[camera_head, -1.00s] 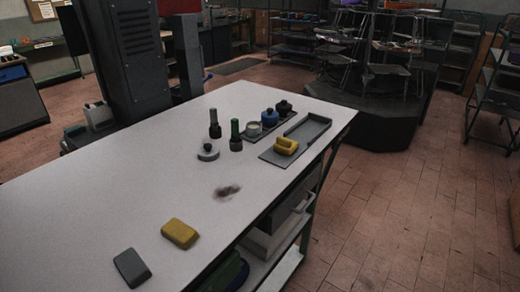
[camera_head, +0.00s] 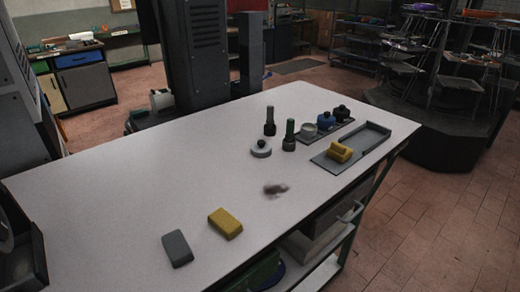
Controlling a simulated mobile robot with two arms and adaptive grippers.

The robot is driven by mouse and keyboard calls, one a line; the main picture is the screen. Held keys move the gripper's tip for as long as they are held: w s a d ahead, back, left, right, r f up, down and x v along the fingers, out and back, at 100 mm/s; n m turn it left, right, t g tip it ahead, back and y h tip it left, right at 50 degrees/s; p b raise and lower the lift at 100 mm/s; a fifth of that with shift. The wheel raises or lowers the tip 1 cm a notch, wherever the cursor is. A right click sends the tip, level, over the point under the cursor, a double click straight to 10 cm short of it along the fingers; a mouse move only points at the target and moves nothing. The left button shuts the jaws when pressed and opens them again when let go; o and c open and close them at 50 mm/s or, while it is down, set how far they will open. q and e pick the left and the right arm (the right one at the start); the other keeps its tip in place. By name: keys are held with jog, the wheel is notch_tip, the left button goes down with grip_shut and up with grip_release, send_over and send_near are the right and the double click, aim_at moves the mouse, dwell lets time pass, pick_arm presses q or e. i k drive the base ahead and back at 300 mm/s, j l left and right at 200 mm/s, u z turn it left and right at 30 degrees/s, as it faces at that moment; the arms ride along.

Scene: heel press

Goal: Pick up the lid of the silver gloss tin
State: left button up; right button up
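An open silver-grey tin (camera_head: 309,131) stands on a dark tray near the far right of the white table, beside a blue tin (camera_head: 325,120) and a black tin (camera_head: 341,113) that have their lids on. A round silver-grey lid with a dark knob (camera_head: 261,149) lies flat on the table, to the left of the open tin and apart from it. Neither of my grippers is in view.
A yellow block (camera_head: 339,152) sits on a grey tray (camera_head: 374,139). The table's left is clear.

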aim_at(260, 150)
jog(key=u, duration=0.65)
jog(key=l+u, duration=0.35)
jog(key=u, duration=0.15)
jog(key=l+u, duration=0.8)
jog(key=u, duration=0.15)
